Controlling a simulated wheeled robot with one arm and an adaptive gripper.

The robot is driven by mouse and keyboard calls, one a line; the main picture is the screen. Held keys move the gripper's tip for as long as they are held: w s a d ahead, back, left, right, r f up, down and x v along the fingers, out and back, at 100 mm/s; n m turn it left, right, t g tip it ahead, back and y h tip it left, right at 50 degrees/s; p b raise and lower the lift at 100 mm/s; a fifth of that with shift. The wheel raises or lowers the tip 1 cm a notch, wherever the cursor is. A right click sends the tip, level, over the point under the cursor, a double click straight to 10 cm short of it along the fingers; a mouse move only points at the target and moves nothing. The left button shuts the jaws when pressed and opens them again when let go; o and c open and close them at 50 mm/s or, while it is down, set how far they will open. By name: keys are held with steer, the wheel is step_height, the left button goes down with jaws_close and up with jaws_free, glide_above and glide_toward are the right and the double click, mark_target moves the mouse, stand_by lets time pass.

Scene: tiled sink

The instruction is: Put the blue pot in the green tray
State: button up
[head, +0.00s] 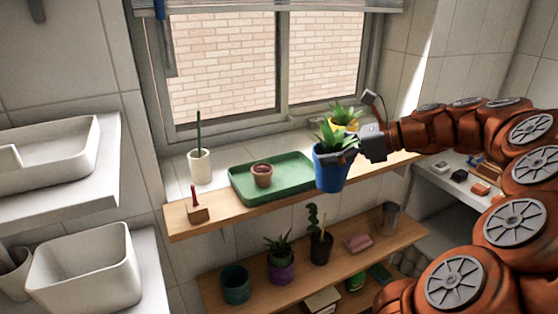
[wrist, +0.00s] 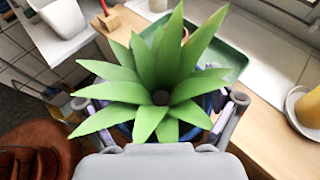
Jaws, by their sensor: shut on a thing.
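The blue pot (head: 331,172) holds a spiky green plant (head: 334,138). My gripper (head: 341,157) is shut on the pot near its rim. In the head view the pot is just right of the green tray (head: 246,196), in front of the upper shelf's edge. The tray lies on the upper shelf and holds a small terracotta pot (head: 263,178). In the wrist view the plant (wrist: 160,95) hides most of the pot, and part of the tray (wrist: 232,62) shows behind the leaves.
A white vase (head: 200,167) and a wooden block with a red handle (head: 197,212) stand left of the tray. A yellow pot (head: 346,124) stands behind the blue pot. The lower shelf (head: 270,296) holds several pots. The window is behind.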

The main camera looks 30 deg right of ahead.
steer(key=shift+w+a+f+p, duration=0.1)
steer(key=shift+w+f+p, duration=0.75)
steer(key=shift+w, duration=1.65)
steer(key=shift+w+a+f+p, duration=0.1)
steer(key=shift+w+f+p, duration=0.65)
steer(key=shift+w, duration=1.7)
steer(key=shift+w+a+f+p, duration=0.1)
steer(key=shift+w+f+p, duration=0.75)
steer(key=shift+w, duration=1.65)
steer(key=o, duration=1.5)
